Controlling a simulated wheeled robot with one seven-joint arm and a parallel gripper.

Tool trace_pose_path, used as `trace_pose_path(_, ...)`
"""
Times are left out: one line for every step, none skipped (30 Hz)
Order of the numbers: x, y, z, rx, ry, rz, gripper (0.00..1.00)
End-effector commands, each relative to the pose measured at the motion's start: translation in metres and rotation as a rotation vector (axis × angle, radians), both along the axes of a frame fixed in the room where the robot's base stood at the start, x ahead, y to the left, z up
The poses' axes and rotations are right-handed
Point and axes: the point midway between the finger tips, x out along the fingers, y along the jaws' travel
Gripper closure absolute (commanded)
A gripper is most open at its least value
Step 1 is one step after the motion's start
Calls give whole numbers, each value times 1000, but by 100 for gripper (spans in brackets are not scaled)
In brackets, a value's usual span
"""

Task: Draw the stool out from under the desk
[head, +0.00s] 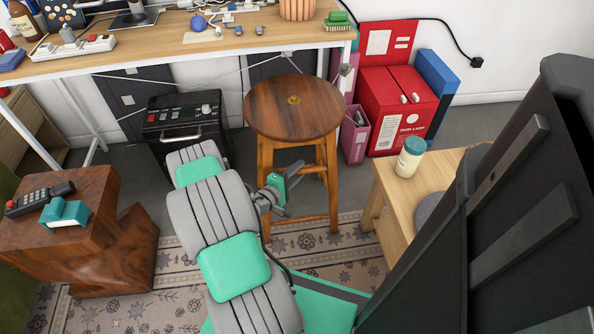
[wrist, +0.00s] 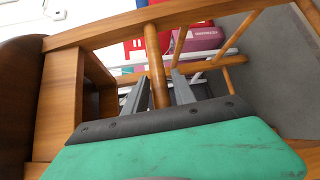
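The round wooden stool (head: 293,105) stands upright in front of the desk (head: 200,45). Its whole dark seat shows below the desk's front edge in the head view. I cannot tell how far it sits beneath the top. My gripper (head: 287,190) is at the stool's near side, below seat height, among its legs. In the wrist view, my gripper's two grey fingers (wrist: 159,88) are apart, one on each side of a wooden rung of the stool (wrist: 157,65). Gaps show between the fingers and the rung. The stool's seat (wrist: 18,95) is at the left there.
A black amplifier-like box (head: 183,120) stands left of the stool. Red boxes (head: 395,108) are at the back right. A light wooden table (head: 385,190) with a jar (head: 409,157) is close on the right. A dark wooden side table (head: 95,215) stands left. Patterned rug (head: 325,245) lies in front.

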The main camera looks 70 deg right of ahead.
Motion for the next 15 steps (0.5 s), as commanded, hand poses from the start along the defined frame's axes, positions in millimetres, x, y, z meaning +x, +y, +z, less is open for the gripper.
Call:
trace_pose_path(0, 0, 0, 0, 0, 1, 64)
trace_pose_path(1, 0, 0, 0, 0, 1, 61)
trace_pose_path(1, 0, 0, 0, 0, 2, 59)
trace_pose_path(1, 0, 0, 0, 0, 2, 59)
trace_pose_path(1, 0, 0, 0, 0, 2, 59)
trace_pose_path(1, 0, 0, 0, 0, 2, 59)
trace_pose_path(1, 0, 0, 0, 0, 2, 59)
trace_pose_path(1, 0, 0, 0, -1, 3, 59)
trace_pose_path(1, 0, 0, 0, -1, 3, 59)
trace_pose_path(2, 1, 0, 1, 0, 3, 59)
trace_pose_path(2, 2, 1, 1, 0, 4, 59)
trace_pose_path(3, 5, 1, 2, 1, 4, 59)
trace_pose_path(5, 8, 2, 2, 2, 5, 59)
trace_pose_path(7, 13, 3, 4, 2, 7, 59)
trace_pose_path(9, 19, 5, 4, 2, 7, 59)
